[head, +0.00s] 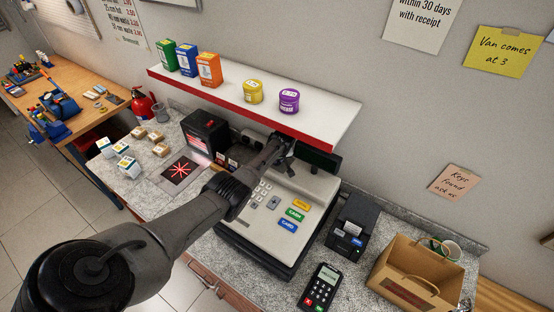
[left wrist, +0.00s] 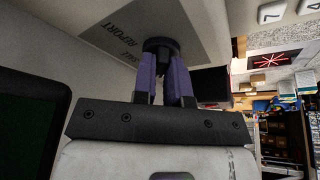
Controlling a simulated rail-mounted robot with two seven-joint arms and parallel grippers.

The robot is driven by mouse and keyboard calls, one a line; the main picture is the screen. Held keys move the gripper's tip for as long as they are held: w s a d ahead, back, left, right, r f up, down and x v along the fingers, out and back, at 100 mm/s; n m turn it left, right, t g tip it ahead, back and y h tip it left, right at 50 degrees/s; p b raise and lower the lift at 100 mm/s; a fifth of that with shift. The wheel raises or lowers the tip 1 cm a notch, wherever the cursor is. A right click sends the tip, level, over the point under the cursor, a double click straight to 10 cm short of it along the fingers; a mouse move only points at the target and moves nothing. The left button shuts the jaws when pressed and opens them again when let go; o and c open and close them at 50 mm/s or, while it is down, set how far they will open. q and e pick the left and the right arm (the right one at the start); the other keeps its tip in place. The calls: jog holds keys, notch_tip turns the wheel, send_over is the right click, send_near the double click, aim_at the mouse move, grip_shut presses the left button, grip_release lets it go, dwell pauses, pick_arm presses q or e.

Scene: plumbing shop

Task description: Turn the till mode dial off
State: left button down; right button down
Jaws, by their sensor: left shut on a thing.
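The till (head: 312,187) is a pale machine with a dark base on the speckled counter, with number keys and coloured keys on its sloping top. My left gripper (head: 281,147) is at the till's upper back part, beside the dark display (head: 318,158). In the left wrist view its two purple fingers (left wrist: 163,70) are closed around the black mode dial (left wrist: 160,45). The dial sits on a grey label plate (left wrist: 124,26) with printed words, of which "REPORT" is readable. The fingers hide much of the dial, so its pointer setting cannot be told. My right gripper is not in view.
A white shelf (head: 330,109) with a red front edge overhangs the back of the till and carries boxes and tubs. A black scanner box (head: 205,134) stands left of the till.

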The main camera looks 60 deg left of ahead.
pick_arm(q)
jog(key=shift+s+f+n+g, duration=0.15)
jog(key=shift+f+n+g, duration=0.15)
jog(key=shift+f+n, duration=0.25)
jog(key=c, duration=1.2)
grip_release()
jog(key=shift+r, duration=0.2)
jog(key=shift+o, duration=0.2)
jog(key=shift+r, duration=0.3)
jog(key=shift+d+r, duration=0.15)
jog(key=shift+r, duration=0.35)
jog(key=v, duration=0.2)
jog(key=p+v, duration=0.1)
jog(key=v, duration=0.1)
jog(key=shift+d+f+p, duration=0.2)
jog(key=shift+d+p, duration=0.1)
jog(key=shift+d, duration=0.1)
jog(key=s+d+b, duration=0.1)
jog(key=s+d, duration=0.1)
jog(key=d, duration=0.9)
